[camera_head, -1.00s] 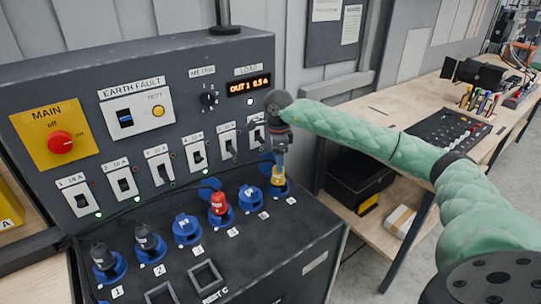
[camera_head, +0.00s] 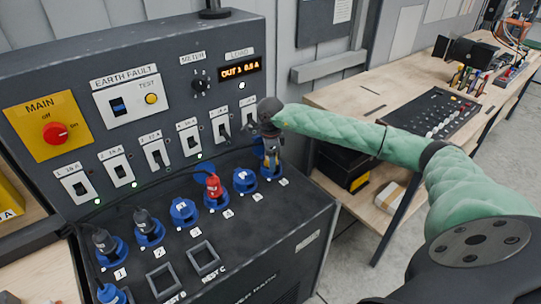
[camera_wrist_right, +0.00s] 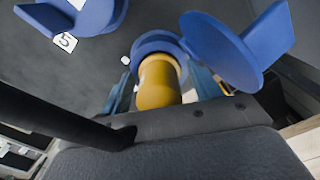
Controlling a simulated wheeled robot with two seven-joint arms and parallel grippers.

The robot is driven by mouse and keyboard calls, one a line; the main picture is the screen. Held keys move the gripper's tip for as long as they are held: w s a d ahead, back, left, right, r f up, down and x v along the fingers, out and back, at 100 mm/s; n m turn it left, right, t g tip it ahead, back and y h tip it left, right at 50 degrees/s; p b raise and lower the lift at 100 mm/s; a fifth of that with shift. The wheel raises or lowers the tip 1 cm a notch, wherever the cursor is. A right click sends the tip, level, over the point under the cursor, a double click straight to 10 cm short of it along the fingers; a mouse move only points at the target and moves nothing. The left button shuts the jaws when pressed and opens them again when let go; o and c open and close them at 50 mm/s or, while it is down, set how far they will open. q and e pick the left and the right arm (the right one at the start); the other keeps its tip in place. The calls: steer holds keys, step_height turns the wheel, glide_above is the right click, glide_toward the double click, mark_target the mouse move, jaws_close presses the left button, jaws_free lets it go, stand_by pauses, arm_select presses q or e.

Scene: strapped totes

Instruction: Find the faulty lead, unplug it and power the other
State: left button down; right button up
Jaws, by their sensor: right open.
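The grey power panel (camera_head: 110,50) has a row of blue sockets along its lower deck. Black plugs sit in socket 1 (camera_head: 105,243) and socket 2 (camera_head: 146,225), and a red plug (camera_head: 214,187) in socket 4. Sockets 3 (camera_head: 183,211) and 5 (camera_head: 244,180) hold no plug. A yellow plug (camera_wrist_right: 158,82) is in the rightmost socket, its blue lid (camera_wrist_right: 222,55) swung up beside it. My right gripper (camera_head: 270,158) is over that socket. In the right wrist view its fingers stand apart on either side of the yellow plug. My left gripper is out of view.
The load display (camera_head: 239,71) reads OUT 1. A row of breakers (camera_head: 156,152) stands above the sockets, with several green lamps lit. The red main switch (camera_head: 55,133) is on a yellow plate. A wooden bench (camera_head: 345,92) with tools stands at the right.

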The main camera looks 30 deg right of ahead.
steer(key=c, duration=1.1)
steer(key=shift+c, duration=0.2)
steer(key=shift+b, duration=0.3)
steer(key=shift+n+b, duration=1.55)
steer(key=shift+n, duration=0.05)
steer(key=shift+n+b, duration=0.3)
steer(key=shift+n+b, duration=1.2)
steer(key=shift+b, duration=0.1)
steer(key=shift+n+b, duration=0.3)
